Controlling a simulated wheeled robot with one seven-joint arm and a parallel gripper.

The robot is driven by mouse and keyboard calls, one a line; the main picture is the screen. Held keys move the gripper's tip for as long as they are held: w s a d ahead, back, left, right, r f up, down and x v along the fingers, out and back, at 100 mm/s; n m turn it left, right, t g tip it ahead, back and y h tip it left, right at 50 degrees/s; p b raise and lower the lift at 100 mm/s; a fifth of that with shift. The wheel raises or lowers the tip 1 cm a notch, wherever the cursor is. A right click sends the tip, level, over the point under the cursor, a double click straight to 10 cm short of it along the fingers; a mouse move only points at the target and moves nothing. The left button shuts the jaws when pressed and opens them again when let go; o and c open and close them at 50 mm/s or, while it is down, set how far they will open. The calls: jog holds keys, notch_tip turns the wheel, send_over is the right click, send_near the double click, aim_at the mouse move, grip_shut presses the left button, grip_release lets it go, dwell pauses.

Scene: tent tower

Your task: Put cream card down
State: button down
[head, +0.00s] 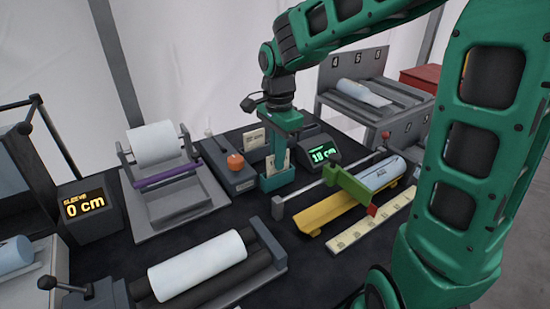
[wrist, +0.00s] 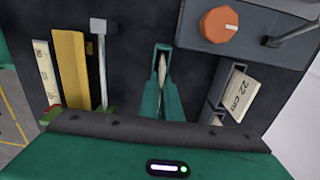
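My gripper (head: 278,166) is in the middle of the head view, pointing down over the dark table. Its teal fingers (wrist: 161,80) are shut on a thin cream card (wrist: 163,66), seen edge-on in the wrist view. In the head view this cream card (head: 286,158) shows as a pale strip at the fingers. Any writing on it cannot be read. Another cream card, marked 22 cm (wrist: 236,92), stands in a grey slotted holder (wrist: 219,82) to the right of the fingers in the wrist view. I cannot tell whether the held card touches the table.
A grey box with an orange knob (head: 235,162) is left of my gripper. A display reading 10 cm (head: 320,153) is to the right. A yellow trough (head: 335,208) and cream ruler (head: 372,222) lie in front right. A roll stand (head: 160,205) is at left.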

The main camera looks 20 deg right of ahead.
jog(key=shift+f, duration=0.15)
jog(key=c, duration=2)
grip_release()
notch_tip(320, 180, up, 12)
jog(key=shift+r, duration=0.15)
jog(key=shift+s, duration=0.1)
